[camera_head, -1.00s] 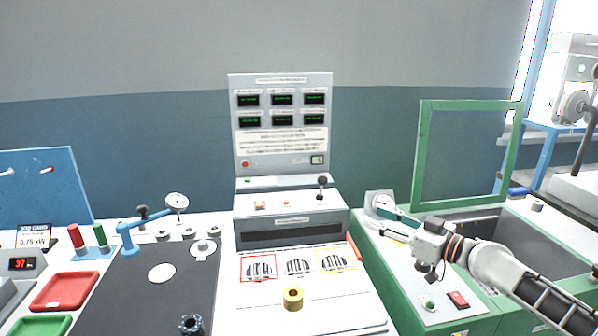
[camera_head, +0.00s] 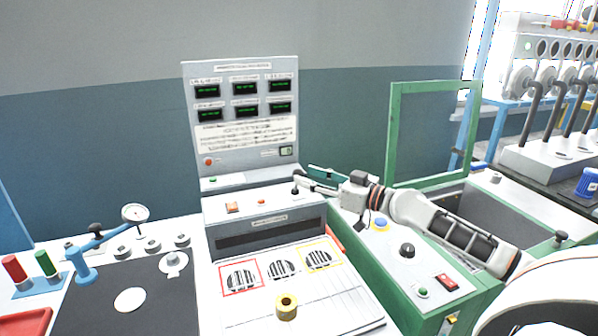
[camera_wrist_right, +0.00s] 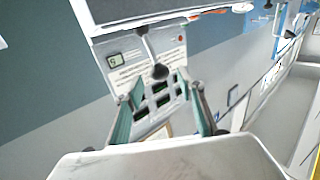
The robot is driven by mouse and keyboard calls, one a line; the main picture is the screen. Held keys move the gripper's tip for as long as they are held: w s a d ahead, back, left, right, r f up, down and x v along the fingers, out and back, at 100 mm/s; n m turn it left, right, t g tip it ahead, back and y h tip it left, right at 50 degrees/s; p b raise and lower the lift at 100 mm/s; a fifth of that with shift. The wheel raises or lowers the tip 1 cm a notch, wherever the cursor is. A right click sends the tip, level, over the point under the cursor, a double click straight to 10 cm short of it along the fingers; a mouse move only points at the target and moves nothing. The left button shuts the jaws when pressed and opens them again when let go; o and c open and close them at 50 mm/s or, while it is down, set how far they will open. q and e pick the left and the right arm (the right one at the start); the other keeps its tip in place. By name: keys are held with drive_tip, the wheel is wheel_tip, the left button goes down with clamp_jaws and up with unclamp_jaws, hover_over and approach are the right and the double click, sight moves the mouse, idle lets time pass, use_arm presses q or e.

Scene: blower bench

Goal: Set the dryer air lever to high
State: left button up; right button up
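The lever with a dark round knob (camera_head: 295,190) stands at the right end of the top of the grey dryer box (camera_head: 262,211). My right gripper (camera_head: 308,180) reaches in from the right, with its fingertips beside the knob. In the right wrist view the gripper (camera_wrist_right: 160,90) is open, its two teal fingers spread. The knob (camera_wrist_right: 160,72) shows between the fingertips or just beyond them; I see no clear contact. The lever's set position cannot be read. My left gripper is not in view.
A panel with several dark displays (camera_head: 246,135) rises behind the dryer box. To the right stands a green-framed machine (camera_head: 392,140) with a black knob (camera_head: 407,250) and a red switch (camera_head: 446,282), below my right arm. A yellow ring (camera_head: 287,307) lies on the front plate.

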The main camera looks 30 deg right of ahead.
sight(303, 175)
drive_tip(key=shift+p+x, duration=0.55)
drive_tip(key=shift+x, duration=1.5)
clamp_jaws()
